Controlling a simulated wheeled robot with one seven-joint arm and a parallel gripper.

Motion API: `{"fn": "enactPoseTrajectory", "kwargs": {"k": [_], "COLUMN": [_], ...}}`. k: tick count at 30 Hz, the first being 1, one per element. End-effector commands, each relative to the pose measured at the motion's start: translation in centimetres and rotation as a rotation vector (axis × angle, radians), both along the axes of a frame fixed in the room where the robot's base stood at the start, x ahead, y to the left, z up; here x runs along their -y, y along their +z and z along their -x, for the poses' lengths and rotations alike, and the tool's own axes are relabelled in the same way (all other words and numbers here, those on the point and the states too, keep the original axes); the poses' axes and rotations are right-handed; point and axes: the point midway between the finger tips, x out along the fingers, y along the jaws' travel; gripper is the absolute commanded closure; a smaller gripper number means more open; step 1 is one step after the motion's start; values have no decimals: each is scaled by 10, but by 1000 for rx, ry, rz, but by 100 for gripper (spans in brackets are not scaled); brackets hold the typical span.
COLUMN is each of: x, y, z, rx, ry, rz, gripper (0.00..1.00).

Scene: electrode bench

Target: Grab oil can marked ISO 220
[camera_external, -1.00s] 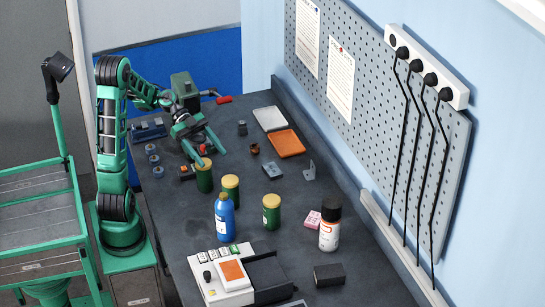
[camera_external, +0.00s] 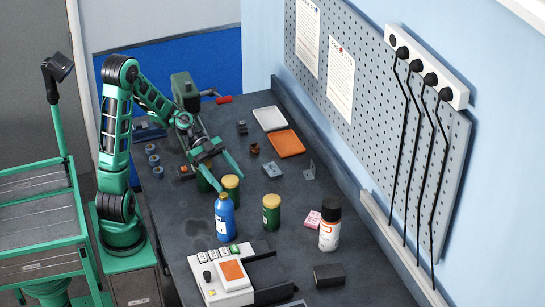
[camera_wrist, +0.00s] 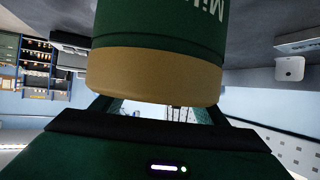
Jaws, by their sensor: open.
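Three green cans with yellow-tan lids stand on the dark bench: a back one (camera_external: 204,182), partly hidden behind my gripper, a middle one (camera_external: 231,188) and a front right one (camera_external: 271,212). Their markings are too small to read in the external view. My gripper (camera_external: 231,182) is open, its fingers pointing toward the middle can and seemingly on either side of its lid. In the wrist view a green can (camera_wrist: 160,25) with a tan lid looms close, upside down, partly hiding the fingers. Only part of a word, "Mil", shows on it; no ISO number is visible.
A blue bottle (camera_external: 224,218) stands just in front of the middle can. An orange tray (camera_external: 285,144) lies behind.

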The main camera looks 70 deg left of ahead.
Motion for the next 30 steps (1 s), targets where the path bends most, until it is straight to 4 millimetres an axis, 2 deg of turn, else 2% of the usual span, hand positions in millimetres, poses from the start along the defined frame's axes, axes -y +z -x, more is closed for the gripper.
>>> {"fn": "enactPoseTrajectory", "kwargs": {"k": [7, 8, 16, 25, 30], "x": [2, 2, 2, 2, 1], "y": [-1, -1, -1, 1, 18], "z": [-1, -1, -1, -1, -1], "rx": [0, 0, 0, 2, 5], "ry": [0, 0, 1, 0, 0], "rz": [0, 0, 0, -1, -4], "gripper": [33, 36, 100, 100, 100]}}
